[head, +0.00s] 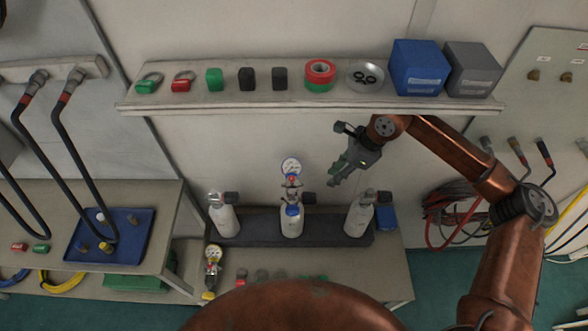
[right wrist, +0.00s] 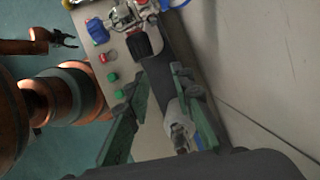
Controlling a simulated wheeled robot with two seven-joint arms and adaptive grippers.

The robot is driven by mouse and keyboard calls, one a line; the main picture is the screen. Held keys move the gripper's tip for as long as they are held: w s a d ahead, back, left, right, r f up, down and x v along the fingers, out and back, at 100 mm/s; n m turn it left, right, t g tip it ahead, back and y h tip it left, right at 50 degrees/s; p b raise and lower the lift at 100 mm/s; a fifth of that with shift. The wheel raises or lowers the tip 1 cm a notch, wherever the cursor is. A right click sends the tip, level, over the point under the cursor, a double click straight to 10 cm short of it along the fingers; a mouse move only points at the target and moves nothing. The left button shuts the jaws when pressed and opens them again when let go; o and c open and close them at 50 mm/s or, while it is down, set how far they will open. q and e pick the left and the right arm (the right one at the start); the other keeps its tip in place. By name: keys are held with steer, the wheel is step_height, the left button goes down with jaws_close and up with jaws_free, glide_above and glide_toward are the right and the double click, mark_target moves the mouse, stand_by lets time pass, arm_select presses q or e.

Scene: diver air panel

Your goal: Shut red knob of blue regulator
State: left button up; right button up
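The blue regulator (head: 292,184) sits on top of the middle cylinder (head: 292,222), with a round white gauge (head: 291,166) above it. Its small red knob (head: 292,178) shows just under the gauge. My right gripper (head: 340,158) is in the air to the right of the regulator and higher than it, apart from it. In the right wrist view its green fingers (right wrist: 160,78) are spread with nothing held; a white cylinder shows beyond them. The regulator's metal body (right wrist: 122,16) is at the top there. My left gripper (right wrist: 68,37) shows small at upper left, fingers apart and empty.
White cylinders stand left (head: 224,220) and right (head: 359,218) of the middle one in a dark rack. A shelf (head: 310,107) with boxes, tape and several small parts overhangs behind. Another gauge regulator (head: 212,257) lies at the bench's front left. A blue tray (head: 85,245) is farther left.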

mark_target(292, 178)
steer(key=a, duration=0.3)
steer(key=w+a, duration=0.1)
steer(key=a, duration=0.3)
steer(key=a+p, duration=0.1)
steer(key=a, duration=0.3)
steer(key=shift+w+a+r, duration=0.1)
steer(key=shift+w, duration=0.2)
steer(key=shift+x, duration=1.1)
steer(key=shift+w+f, duration=0.1)
steer(key=shift+f, duration=0.35)
arm_select(q)
steer(key=shift+s+r, duration=0.2)
steer(key=shift+r, duration=0.25)
arm_select(e)
jaws_close()
